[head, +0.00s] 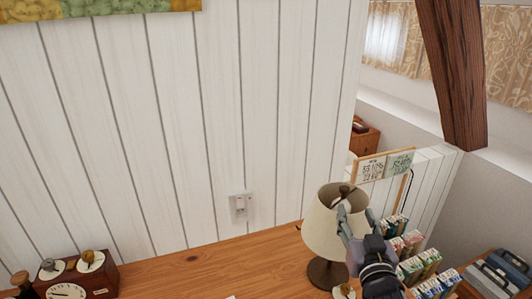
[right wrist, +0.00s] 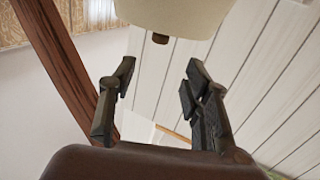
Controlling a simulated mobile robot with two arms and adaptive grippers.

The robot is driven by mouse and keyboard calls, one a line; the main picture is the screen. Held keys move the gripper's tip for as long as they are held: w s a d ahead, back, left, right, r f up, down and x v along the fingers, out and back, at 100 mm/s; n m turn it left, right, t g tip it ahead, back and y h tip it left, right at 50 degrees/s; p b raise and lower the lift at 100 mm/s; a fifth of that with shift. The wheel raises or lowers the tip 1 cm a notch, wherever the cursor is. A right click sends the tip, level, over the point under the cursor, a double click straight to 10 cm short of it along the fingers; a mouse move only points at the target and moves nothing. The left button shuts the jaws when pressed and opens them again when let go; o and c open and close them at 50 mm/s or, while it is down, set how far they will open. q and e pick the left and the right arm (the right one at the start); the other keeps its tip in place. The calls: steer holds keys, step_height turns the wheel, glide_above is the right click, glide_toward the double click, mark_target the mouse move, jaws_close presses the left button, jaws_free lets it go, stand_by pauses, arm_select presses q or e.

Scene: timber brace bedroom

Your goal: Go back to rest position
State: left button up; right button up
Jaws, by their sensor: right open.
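My right gripper (head: 345,222) is in front of the cream shade of a table lamp (head: 322,222) at the lower right of the head view. In the right wrist view the right gripper (right wrist: 158,95) has its two dark fingers spread apart with nothing between them. The lamp shade (right wrist: 180,15) shows at the top of that view, beyond the fingertips. I cannot tell whether a finger touches the shade. The lamp stands upright on the wooden surface. My left gripper is in neither view.
The wooden top (head: 200,268) is clear in its middle. A dark red wooden box with a clock dial (head: 75,283) sits at the left. Several small colourful boxes (head: 425,265) stand at the right. A timber brace (head: 452,75) rises beyond the white panelled wall (head: 180,130).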

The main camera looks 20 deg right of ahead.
steer(key=s+a+f+n+g+y, duration=0.1)
steer(key=s+a+f+g, duration=0.25)
steer(key=f, duration=0.45)
steer(key=s+a+f+n+g+y, duration=0.1)
steer(key=s+a+f+g+y, duration=0.1)
steer(key=s+f+g, duration=0.45)
steer(key=s+a+f+n+g+y, duration=0.35)
steer(key=s+a+f, duration=0.45)
steer(key=s+f, duration=0.4)
steer(key=s+f+g, duration=0.2)
steer(key=s+f, duration=0.1)
steer(key=f, duration=2.3)
steer(key=s+d+f, duration=0.3)
steer(key=s+f, duration=1.2)
steer(key=s, duration=0.1)
steer(key=shift+f+g+h, duration=0.15)
steer(key=shift+g+h, duration=0.2)
steer(key=shift+h, duration=0.1)
steer(key=shift+n, duration=0.25)
